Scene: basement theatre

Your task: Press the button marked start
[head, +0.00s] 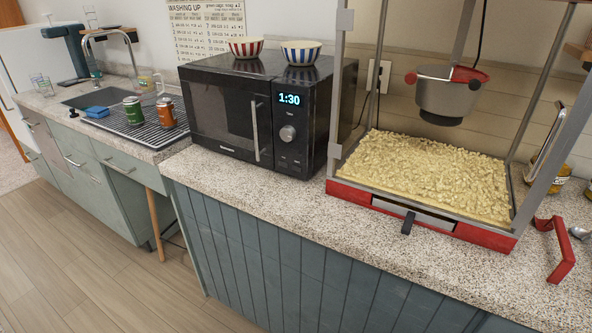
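A black microwave (222,112) stands on the speckled counter left of the popcorn machine, with its door shut. Its control panel (291,130) is on the right of the front. Small markings show above and below the knob. They are too small to read, so I cannot tell which one says start. The upright silver door handle (255,132) is left of the panel. Neither of my grippers is in view.
Two striped bowls, one red (246,47) and one blue (301,53), sit on the microwave. The popcorn machine (364,192) stands close on its right. The counter strip (270,186) before the microwave is clear.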

